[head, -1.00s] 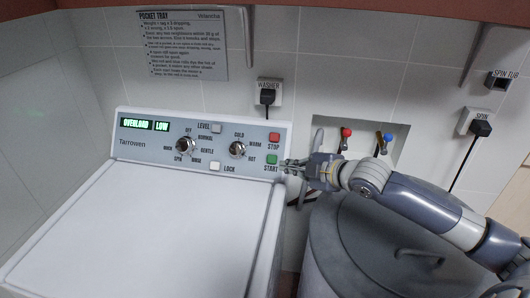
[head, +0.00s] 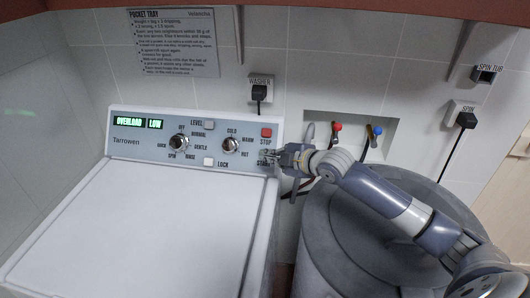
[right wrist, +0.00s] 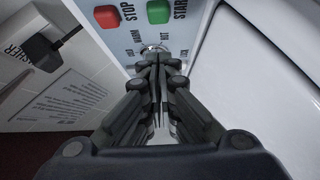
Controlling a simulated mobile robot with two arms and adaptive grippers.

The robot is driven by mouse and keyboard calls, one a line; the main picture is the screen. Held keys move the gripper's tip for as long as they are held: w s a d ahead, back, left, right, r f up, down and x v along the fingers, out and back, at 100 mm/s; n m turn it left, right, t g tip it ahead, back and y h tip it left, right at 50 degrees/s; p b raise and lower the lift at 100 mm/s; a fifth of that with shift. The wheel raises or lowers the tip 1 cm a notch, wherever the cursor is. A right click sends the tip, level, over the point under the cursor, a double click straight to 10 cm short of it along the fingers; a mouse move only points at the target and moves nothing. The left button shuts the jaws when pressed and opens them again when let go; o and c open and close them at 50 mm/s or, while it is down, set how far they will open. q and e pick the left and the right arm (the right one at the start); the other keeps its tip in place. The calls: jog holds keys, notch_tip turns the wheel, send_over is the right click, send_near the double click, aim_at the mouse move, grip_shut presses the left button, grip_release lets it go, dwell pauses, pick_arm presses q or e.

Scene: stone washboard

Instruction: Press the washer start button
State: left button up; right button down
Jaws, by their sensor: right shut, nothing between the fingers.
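The washer's control panel (head: 140,147) has a lit display reading OVERLOAD and LOW (head: 138,123). At its right end is the red STOP button (head: 266,132). The green START button (right wrist: 158,11) shows at the top of the right wrist view beside the red STOP button (right wrist: 107,17). In the head view my right gripper (head: 268,156) largely hides START. This gripper is shut and empty, its fingertips (right wrist: 157,52) pointing at the panel. In the wrist view the tips lie below START in the picture; whether they touch the panel I cannot tell. My left gripper is not in view.
Two dials (head: 178,143) (head: 231,145), a LEVEL button (head: 209,124) and a LOCK button (head: 208,161) share the panel. A recess (head: 350,130) with red and blue taps is right of it. The grey spin tub (head: 335,235) stands beneath my right arm.

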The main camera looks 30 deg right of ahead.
jog(key=shift+w+d+f+p, duration=0.2)
jog(key=shift+w+f, duration=0.45)
jog(key=shift+w, duration=0.25)
jog(key=shift+w+d+f+p, duration=0.15)
jog(key=shift+w+f+p, duration=0.1)
jog(key=shift+w+f, duration=0.55)
jog(key=shift+w+d+f+p, duration=0.2)
jog(key=shift+w+f, duration=0.3)
jog(key=shift+w, duration=0.55)
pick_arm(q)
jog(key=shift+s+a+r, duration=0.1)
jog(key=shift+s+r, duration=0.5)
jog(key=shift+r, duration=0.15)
pick_arm(e)
jog(key=shift+w+d+f+b, duration=0.3)
jog(key=shift+f+b, duration=0.2)
jog(key=shift+b, duration=0.55)
jog(key=shift+w+d+f, duration=0.1)
jog(key=shift+w, duration=0.1)
jog(key=shift+d, duration=0.1)
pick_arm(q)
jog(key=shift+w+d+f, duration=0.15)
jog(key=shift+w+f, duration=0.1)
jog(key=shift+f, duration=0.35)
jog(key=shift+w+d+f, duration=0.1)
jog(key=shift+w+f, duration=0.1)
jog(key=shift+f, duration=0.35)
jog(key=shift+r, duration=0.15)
